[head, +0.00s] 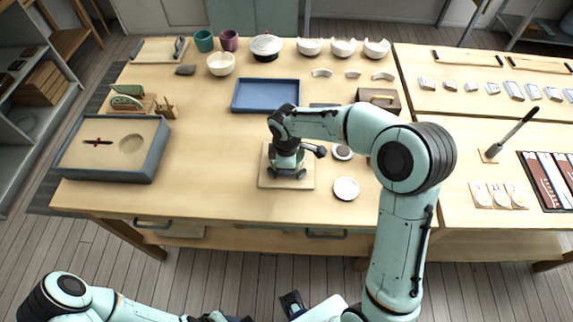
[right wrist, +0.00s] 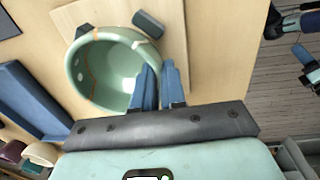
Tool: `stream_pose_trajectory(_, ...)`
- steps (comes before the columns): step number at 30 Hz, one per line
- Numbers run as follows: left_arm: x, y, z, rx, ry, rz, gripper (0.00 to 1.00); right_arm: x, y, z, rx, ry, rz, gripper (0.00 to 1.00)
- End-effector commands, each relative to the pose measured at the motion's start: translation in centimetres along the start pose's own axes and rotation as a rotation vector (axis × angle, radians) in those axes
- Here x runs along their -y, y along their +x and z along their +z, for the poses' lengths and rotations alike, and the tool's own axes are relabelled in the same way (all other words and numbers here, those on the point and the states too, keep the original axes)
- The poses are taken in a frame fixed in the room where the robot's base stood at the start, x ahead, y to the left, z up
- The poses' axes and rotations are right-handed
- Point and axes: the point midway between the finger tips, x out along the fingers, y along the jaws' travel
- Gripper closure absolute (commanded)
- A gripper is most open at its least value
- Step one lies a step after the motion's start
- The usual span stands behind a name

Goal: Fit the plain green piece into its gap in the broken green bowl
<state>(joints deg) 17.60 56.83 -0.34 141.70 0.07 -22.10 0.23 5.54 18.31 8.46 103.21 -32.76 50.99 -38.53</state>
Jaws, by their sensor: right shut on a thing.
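The broken green bowl (right wrist: 95,65) has gold seams and sits on a light wooden board (right wrist: 82,14) on the table. In the head view my right arm and gripper (head: 287,172) cover most of the bowl on its board (head: 267,183). In the right wrist view my right gripper (right wrist: 160,66) has its two blue fingers close together at the bowl's rim. It is shut on the plain green piece, which the fingers largely hide. I cannot tell whether the piece touches the bowl, and the gap is hidden. My left arm (head: 110,306) lies low at the bottom left; its gripper is not clear.
Dark holder blocks (right wrist: 148,23) stand on the board around the bowl. A blue tray (head: 240,108) lies behind it, and a white dish (head: 346,188) lies to its right. A wooden rack (head: 166,109) and a grey sand box (head: 75,165) are at left.

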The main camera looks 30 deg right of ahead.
Motion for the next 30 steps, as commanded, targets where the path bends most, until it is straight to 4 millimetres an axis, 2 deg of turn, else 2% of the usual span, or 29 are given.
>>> stream_pose_trajectory(23, 0.05, 0.12, 0.03, 0.001, 0.0, 0.0, 0.57, 0.01, 0.21, 0.0, 0.0, 0.0, 0.0, 1.0)
stream_pose_trajectory(24, 0.05, 0.12, 0.03, 0.001, 0.0, 0.0, 0.57, 0.01, 0.21, 0.0, 0.0, 0.0, 0.0, 0.8)
stream_pose_trajectory(26, 0.05, 0.12, 0.03, 0.001, 0.0, 0.0, 0.57, 0.02, 0.21, 0.0, 0.0, 0.0, 0.0, 0.6)
stream_pose_trajectory(30, 0.05, 0.12, 0.03, 0.001, 0.0, 0.0, 0.57, 0.02, 0.21, 0.0, 0.0, 0.0, 0.0, 0.59)
